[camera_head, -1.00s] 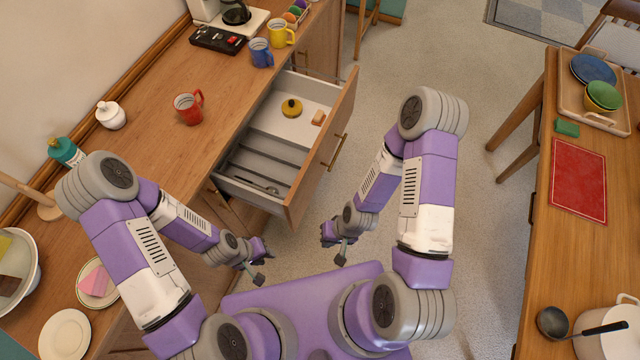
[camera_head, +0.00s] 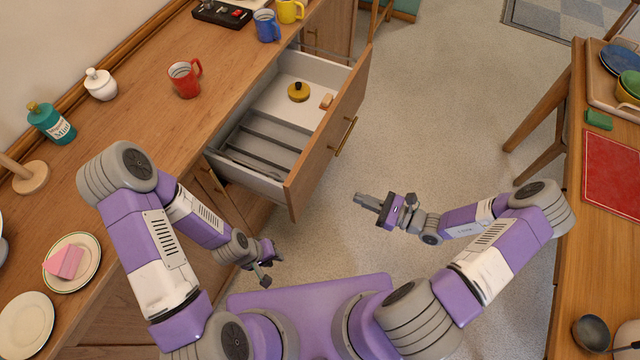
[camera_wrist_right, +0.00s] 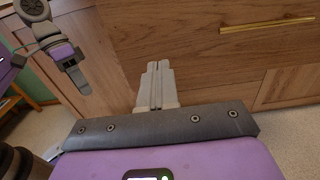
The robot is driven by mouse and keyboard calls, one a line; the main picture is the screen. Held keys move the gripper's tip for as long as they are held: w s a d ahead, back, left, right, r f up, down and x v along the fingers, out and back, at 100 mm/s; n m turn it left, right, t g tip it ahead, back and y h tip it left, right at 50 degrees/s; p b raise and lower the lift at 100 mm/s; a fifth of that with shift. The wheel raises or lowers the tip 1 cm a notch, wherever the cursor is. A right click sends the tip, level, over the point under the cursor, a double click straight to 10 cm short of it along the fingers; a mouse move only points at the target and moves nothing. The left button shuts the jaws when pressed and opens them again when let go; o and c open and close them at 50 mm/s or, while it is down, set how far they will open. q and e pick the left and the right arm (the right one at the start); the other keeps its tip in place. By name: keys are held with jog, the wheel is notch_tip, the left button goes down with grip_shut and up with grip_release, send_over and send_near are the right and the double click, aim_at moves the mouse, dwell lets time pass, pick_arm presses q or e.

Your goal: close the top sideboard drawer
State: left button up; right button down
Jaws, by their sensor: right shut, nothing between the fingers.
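The top sideboard drawer (camera_head: 319,132) stands pulled open from the sideboard (camera_head: 150,120) in the head view. It holds a yellow round object with a black knob (camera_head: 298,92), a small tan block (camera_head: 326,101) and a grey divided tray (camera_head: 262,145). Its brass handle (camera_head: 345,136) is on the front panel. My right gripper (camera_head: 362,199) is shut and empty, in front of the drawer and apart from it, pointing left toward the sideboard. In the right wrist view its fingers (camera_wrist_right: 155,85) are together before wooden fronts. My left gripper (camera_head: 267,268) is low beside the sideboard; its jaw opening is unclear.
On the sideboard top are a red mug (camera_head: 184,80), a blue mug (camera_head: 267,26), a white sugar pot (camera_head: 100,84) and a teal bottle (camera_head: 50,122). A wooden table (camera_head: 565,270) stands at right. Clear floor (camera_head: 430,110) lies between.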

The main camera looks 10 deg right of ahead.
aim_at(310, 177)
jog(key=b+x, duration=0.3)
jog(key=x, duration=1)
jog(key=shift+w+a, duration=0.15)
jog(key=shift+w, duration=0.05)
jog(key=shift+w+a, duration=0.1)
jog(key=shift+a, duration=0.05)
